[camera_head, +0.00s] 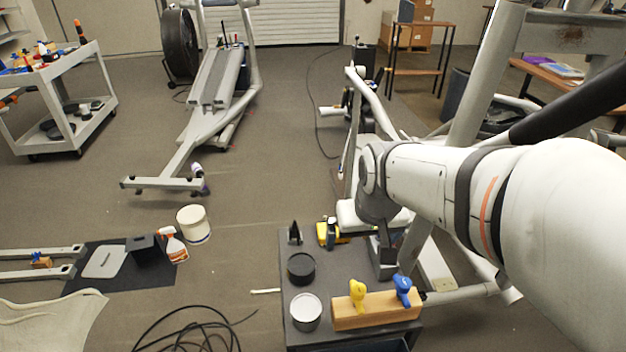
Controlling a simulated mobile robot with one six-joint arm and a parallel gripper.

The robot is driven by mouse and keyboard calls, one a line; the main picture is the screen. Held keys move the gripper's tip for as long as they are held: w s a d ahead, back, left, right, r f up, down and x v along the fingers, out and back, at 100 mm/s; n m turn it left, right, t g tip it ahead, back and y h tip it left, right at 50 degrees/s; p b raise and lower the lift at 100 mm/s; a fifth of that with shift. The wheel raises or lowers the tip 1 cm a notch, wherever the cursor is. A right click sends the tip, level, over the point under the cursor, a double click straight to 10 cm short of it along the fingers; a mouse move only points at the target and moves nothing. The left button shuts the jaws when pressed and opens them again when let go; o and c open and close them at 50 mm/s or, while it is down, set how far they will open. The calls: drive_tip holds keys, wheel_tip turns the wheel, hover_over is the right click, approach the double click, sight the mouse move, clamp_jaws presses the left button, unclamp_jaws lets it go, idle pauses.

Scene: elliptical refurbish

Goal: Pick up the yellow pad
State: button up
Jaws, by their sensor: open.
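A small yellow item (340,239), perhaps the yellow pad, lies at the far edge of the dark-topped cart (333,270). A dark tool-like thing stands at its left side and hides part of it, so I cannot make out its full shape. My arm comes in from the right, and my gripper (385,268) hangs down over the right part of the cart. It is open, right of the yellow item and apart from it. Its fingertips are small and partly hidden by my wrist.
A wooden block (377,313) with a yellow clamp (357,292) and a blue clamp (403,290) stands at the cart's front. A black can (301,268) and a white-topped can (306,311) stand left. A grey machine frame (468,90) rises behind my arm.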

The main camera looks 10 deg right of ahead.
drive_tip(key=shift+t, duration=0.5)
drive_tip(key=w+f+b, duration=0.1)
drive_tip(key=w+f, duration=0.4)
drive_tip(key=w, duration=0.2)
drive_tip(key=w+f+b, duration=0.1)
drive_tip(key=w+f, duration=0.4)
drive_tip(key=w, duration=0.1)
drive_tip(key=w+f+b, duration=0.1)
drive_tip(key=w+f, duration=0.5)
drive_tip(key=w, duration=0.1)
drive_tip(key=shift+w+d+b, duration=0.2)
drive_tip(key=shift+w+b, duration=0.1)
drive_tip(key=shift+b, duration=0.1)
drive_tip(key=x, duration=0.6)
drive_tip(key=shift+a+f, duration=0.25)
drive_tip(key=shift+f, duration=0.15)
